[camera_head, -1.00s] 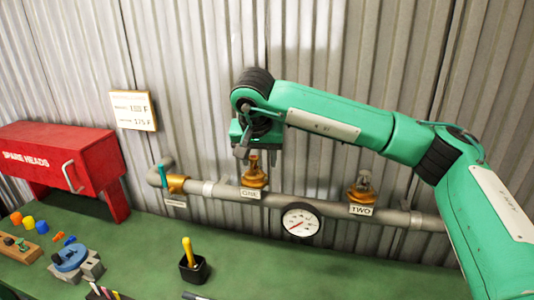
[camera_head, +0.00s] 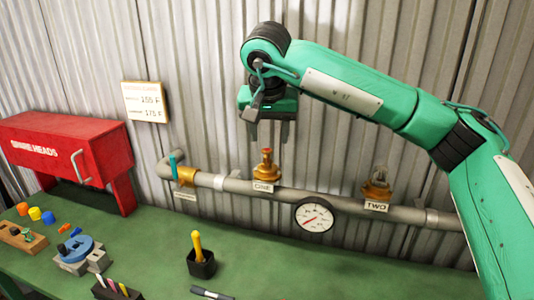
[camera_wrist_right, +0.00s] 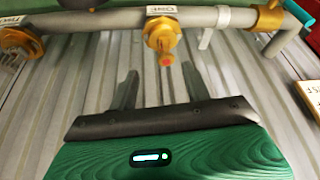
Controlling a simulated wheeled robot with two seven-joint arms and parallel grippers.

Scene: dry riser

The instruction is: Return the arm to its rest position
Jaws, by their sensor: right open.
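My right arm (camera_head: 345,92) is green and reaches in from the right across the corrugated wall. Its gripper (camera_head: 268,128) hangs in front of the wall, above the brass fitting labelled ONE (camera_head: 266,168), and is apart from it. In the right wrist view the two fingers (camera_wrist_right: 147,92) are spread with nothing between them, and the red-tipped fitting ONE (camera_wrist_right: 164,42) lies beyond them. The fitting labelled TWO (camera_head: 377,184) stands on the same pipe further right. My left gripper is not in view.
A grey pipe (camera_head: 340,205) with a round gauge (camera_head: 315,215) runs along the wall. A red SPARE HEADS box (camera_head: 65,150) stands at left. The green bench (camera_head: 300,270) holds a black cup (camera_head: 201,265), a blue round part (camera_head: 77,248) and small pieces.

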